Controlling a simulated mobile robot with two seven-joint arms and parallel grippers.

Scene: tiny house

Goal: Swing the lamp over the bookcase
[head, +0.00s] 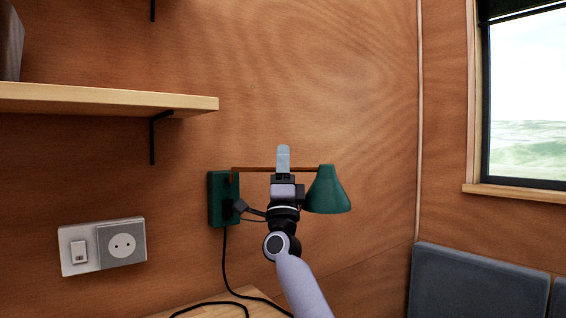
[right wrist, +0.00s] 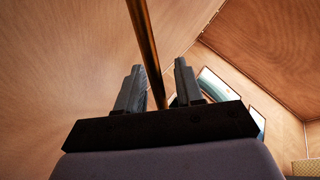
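The wall lamp has a green shade (head: 327,192), a thin copper arm (head: 250,169) and a green wall mount (head: 221,200). The arm runs to the right from the mount, and the shade hangs at its right end. My right gripper (head: 283,157) is at the middle of the copper arm, between mount and shade. In the right wrist view the copper arm (right wrist: 146,45) passes between the two fingers of the right gripper (right wrist: 158,72), which stand apart with gaps on both sides. A pale wooden top (head: 240,299) below the lamp may be the bookcase. My left gripper is not in view.
A wooden shelf (head: 100,99) with a black bracket (head: 153,140) juts out at the upper left. A socket and switch panel (head: 102,246) sits below it. A black cable (head: 227,265) hangs from the mount. A window (head: 525,100) and grey cushions (head: 475,283) are at the right.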

